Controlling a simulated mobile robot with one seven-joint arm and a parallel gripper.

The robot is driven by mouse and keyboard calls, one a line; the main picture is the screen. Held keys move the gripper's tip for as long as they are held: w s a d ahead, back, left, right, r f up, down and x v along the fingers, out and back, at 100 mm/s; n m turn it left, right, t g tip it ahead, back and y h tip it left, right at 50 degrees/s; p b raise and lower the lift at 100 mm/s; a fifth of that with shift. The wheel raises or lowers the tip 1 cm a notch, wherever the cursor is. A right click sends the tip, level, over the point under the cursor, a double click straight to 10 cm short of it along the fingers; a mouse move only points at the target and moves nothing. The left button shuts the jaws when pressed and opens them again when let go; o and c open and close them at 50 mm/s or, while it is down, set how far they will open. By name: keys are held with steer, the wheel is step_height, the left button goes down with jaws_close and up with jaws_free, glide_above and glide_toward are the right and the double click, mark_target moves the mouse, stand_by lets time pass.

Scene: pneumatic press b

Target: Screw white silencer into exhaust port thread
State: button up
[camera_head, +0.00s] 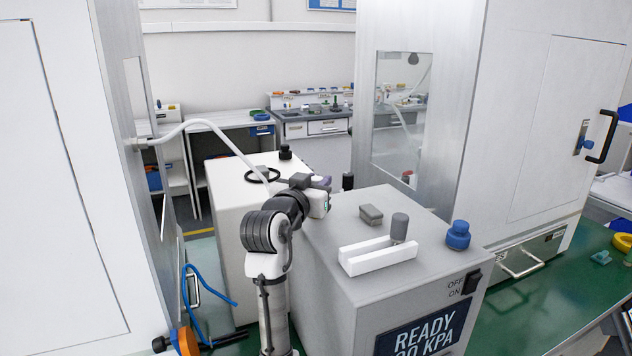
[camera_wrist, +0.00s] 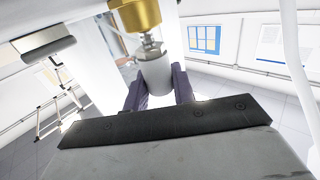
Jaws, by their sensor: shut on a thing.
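The white silencer (camera_wrist: 155,77) is a short pale cylinder with a narrow metal threaded stem on top. In the wrist view it stands between the two purple fingers of my gripper (camera_wrist: 158,82), which is shut on it. A brass fitting (camera_wrist: 135,14), which looks like the exhaust port, is right above the stem. The stem's tip meets the fitting's lower edge in the picture; I cannot tell whether the threads engage. In the head view my gripper (camera_head: 320,182) is at the back left of the grey press box (camera_head: 335,275), and the silencer cannot be made out.
The box top carries a white block (camera_head: 378,256), a grey cylinder (camera_head: 399,228) and a blue knob (camera_head: 458,235). A white cabinet (camera_head: 235,200) stands close to my arm, with a black ring handle (camera_head: 262,175). A pale hose (camera_head: 205,124) arches above it.

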steer(key=shift+f, duration=0.4)
steer(key=o, duration=1)
steer(key=shift+o, duration=0.2)
steer(key=b+v, duration=0.4)
steer(key=v, duration=1)
